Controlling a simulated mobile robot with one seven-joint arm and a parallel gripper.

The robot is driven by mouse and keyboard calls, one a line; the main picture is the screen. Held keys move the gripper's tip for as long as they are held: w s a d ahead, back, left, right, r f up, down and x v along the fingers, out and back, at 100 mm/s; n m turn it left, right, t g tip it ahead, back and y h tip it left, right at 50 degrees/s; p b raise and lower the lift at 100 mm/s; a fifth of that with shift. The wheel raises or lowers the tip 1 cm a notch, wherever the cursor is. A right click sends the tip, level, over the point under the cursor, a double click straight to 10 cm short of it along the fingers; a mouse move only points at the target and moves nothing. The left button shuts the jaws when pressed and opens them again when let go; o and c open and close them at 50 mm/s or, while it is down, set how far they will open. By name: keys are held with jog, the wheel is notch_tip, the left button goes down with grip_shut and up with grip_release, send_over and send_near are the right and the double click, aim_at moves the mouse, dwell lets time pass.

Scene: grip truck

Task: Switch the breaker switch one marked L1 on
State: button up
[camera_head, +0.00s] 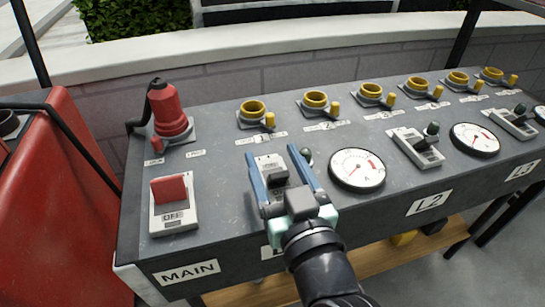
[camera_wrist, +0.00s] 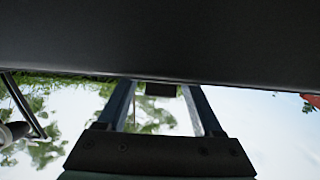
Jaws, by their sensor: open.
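The first breaker switch (camera_head: 268,161), a pale plate with a dark lever, is on the grey panel in the head view, behind the partly hidden label on the front edge. My gripper (camera_head: 271,151) is open, with one blue finger on each side of this switch. The gripper body covers the switch's lower part, and I cannot tell whether the fingers touch it. In the wrist view a small dark block, likely the lever (camera_wrist: 160,89), shows between the two fingertips (camera_wrist: 158,84), against the dark panel edge. Its on or off position is not readable.
Left on the panel (camera_head: 225,215) are the red MAIN switch (camera_head: 172,197), showing OFF, and a red plug (camera_head: 168,110). Yellow-ringed sockets (camera_head: 316,101) line the back. A round gauge (camera_head: 357,170) is close right of my gripper, then the L2 switch (camera_head: 417,147). A red machine (camera_head: 65,210) stands left.

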jog(key=shift+w+a, duration=0.25)
jog(key=shift+w, duration=0.4)
grip_shut()
